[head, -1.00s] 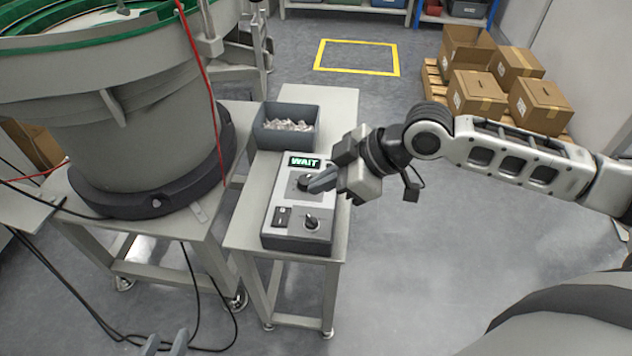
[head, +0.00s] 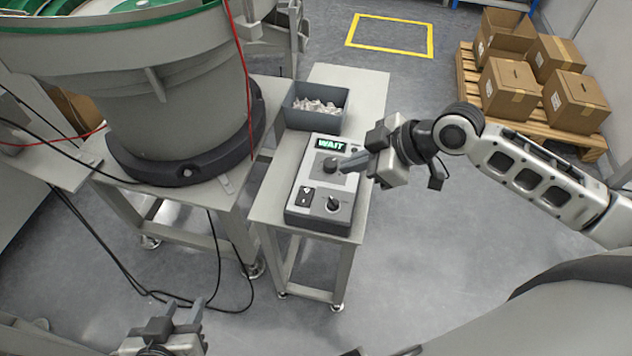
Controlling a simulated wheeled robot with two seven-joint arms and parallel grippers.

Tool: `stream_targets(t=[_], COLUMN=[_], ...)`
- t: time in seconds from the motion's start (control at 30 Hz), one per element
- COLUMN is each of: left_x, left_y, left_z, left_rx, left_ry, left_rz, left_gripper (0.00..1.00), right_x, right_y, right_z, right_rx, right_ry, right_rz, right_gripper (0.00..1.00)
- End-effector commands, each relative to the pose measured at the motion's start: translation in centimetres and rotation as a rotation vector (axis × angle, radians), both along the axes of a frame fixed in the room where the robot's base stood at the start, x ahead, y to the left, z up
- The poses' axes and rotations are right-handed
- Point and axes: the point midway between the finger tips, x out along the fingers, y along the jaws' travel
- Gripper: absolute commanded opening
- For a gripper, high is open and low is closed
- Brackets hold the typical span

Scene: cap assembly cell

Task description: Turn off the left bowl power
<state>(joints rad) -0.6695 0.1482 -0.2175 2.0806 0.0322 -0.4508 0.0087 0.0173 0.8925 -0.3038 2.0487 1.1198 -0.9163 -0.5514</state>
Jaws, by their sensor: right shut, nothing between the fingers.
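The grey control box (head: 297,213) sits on a narrow stand, with a lit green "WAIT" display (head: 330,144). It has a large dark upper knob (head: 330,166), a black rocker switch (head: 306,195) at lower left and a small black knob (head: 333,204) at lower right. The labels are too small to read. My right gripper (head: 350,165) is shut and empty, its tips just right of the upper knob; contact cannot be told. My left gripper (head: 178,316) is open and empty, low at the bottom left, well away from the box.
A big bowl feeder (head: 180,110) with a green rim stands on a table at left. A grey bin (head: 316,117) of small parts sits behind the box. Black cables hang near the table legs. Cartons (head: 505,85) on a pallet (head: 470,85) stand far right. Floor between is clear.

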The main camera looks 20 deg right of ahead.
Motion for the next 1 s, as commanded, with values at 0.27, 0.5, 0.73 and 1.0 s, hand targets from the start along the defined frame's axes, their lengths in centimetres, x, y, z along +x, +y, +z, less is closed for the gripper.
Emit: stream_targets(t=[0.27,0.5,0.73,1.0], left_x=[0.1,0.2,0.3,0.3], left_y=[-0.1,-0.1,-0.2,-0.2], left_z=[0.2,0.4,0.3,0.2], left_rx=[-0.003,-0.007,-0.012,-0.015], left_ry=[-0.003,-0.012,-0.014,-0.013], left_rz=[-0.001,-0.001,0.000,0.001], left_gripper=[0.36,0.36,0.36,0.36], right_x=[1.2,3.6,4.8,5.1], right_y=[1.4,4.3,5.3,5.1], right_z=[-1.6,-5.2,-8.9,-10.9], right_rx=[0.006,0.007,0.000,0.001], right_ry=[-0.001,0.001,0.003,-0.001], right_rz=[-0.001,-0.001,-0.002,0.000], right_gripper=[0.00,0.00,0.00,0.00])
